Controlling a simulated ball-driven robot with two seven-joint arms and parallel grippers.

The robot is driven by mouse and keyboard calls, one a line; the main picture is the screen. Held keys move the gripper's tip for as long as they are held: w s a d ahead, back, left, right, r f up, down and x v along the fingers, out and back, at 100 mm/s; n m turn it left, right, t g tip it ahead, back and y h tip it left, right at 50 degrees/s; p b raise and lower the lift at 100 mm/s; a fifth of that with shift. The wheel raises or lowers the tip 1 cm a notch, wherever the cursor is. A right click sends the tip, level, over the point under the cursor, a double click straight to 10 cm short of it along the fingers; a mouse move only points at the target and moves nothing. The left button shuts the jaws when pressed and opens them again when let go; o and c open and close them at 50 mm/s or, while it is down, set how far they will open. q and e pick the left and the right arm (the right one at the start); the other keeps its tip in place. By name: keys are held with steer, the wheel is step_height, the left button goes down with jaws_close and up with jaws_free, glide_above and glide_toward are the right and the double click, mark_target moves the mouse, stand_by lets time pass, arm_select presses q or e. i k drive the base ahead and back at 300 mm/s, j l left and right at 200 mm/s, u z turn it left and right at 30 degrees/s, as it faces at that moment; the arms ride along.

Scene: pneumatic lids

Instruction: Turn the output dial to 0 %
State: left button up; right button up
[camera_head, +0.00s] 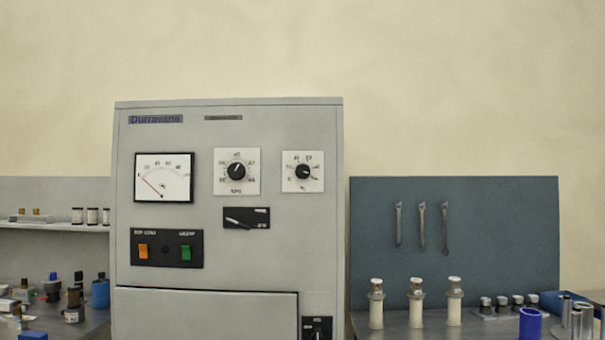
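A tall grey control cabinet (200,270) stands in the middle. On its upper face are two black dials on white square plates: a left dial (237,171) and a smaller right dial (302,172). Their printed scales are too small to read surely, so I cannot tell which one is the output dial. A white gauge (163,177) at the left has its red needle pointing to the upper left, near the low end of its scale. Neither of my grippers shows in the head view.
Below the dials are a black lever switch (246,218) and a panel with an orange switch (143,251) and a green switch (186,252). Bottles crowd the left bench. At right, capped white containers (376,305) and a blue cup (530,323) stand before a tool board (500,240).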

mark_target(302, 171)
steer(key=i+l, duration=0.1)
steer(key=i+l+u, duration=0.1)
steer(key=u, duration=0.25)
steer(key=l+u, duration=0.6)
steer(key=u, duration=0.15)
steer(key=i+l, duration=0.05)
